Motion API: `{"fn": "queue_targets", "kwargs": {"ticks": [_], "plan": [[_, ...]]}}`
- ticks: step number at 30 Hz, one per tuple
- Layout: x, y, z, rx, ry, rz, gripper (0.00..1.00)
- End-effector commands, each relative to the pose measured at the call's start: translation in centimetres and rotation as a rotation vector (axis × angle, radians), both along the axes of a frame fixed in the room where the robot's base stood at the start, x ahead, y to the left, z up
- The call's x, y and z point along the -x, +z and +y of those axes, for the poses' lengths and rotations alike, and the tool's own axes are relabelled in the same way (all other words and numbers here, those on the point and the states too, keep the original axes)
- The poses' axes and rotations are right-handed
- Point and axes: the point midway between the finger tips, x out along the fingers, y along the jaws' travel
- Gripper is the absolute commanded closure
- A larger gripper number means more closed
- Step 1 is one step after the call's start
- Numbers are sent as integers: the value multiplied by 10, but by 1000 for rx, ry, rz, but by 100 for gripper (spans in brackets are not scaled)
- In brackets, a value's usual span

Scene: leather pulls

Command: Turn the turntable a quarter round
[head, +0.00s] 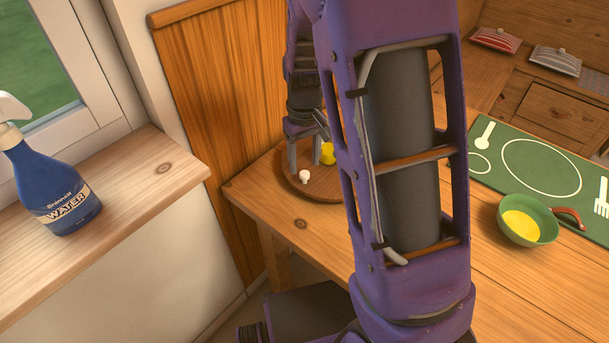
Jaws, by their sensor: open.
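The turntable (341,191) is a round brown wooden disc at the left end of the wooden table. My arm hides its right part. A small white knob-like piece (305,176) stands at its front left. A yellow object (327,153) stands on it farther back, partly behind my gripper and arm. My gripper (305,165) points down over the left part of the turntable, its fingers apart. The fingertips are close to the disc and the white piece; I cannot tell whether they touch either.
A green bowl (526,222) with yellow contents and a brown handle stands on the table (500,285) by a green place mat (490,178). A blue spray bottle (52,185) stands on the windowsill (140,180) at left.

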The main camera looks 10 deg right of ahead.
Motion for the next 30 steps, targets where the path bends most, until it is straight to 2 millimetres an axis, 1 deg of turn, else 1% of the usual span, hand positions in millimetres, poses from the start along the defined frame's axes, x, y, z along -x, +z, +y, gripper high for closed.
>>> {"fn": "queue_targets", "kwargs": {"ticks": [1, 3, 6, 9, 12, 20, 21, 26, 27, 29, 30], "plan": [[1, -13, 0, 1, 0, 5, 42], [1, -24, 0, 2, 0, 4, 42], [1, -36, 0, 0, 0, 2, 42], [1, -44, 0, 1, 1, 3, 42], [0, -47, 0, 0, 1, 0, 42], [0, -47, 0, 0, 1, 0, 42], [0, -47, 0, 0, 1, 0, 49], [0, -47, 0, 0, 1, 0, 78], [0, -47, 0, 0, 1, 0, 85], [0, -47, 0, 0, 1, 0, 96], [0, -47, 0, 0, 1, 0, 100]]}}
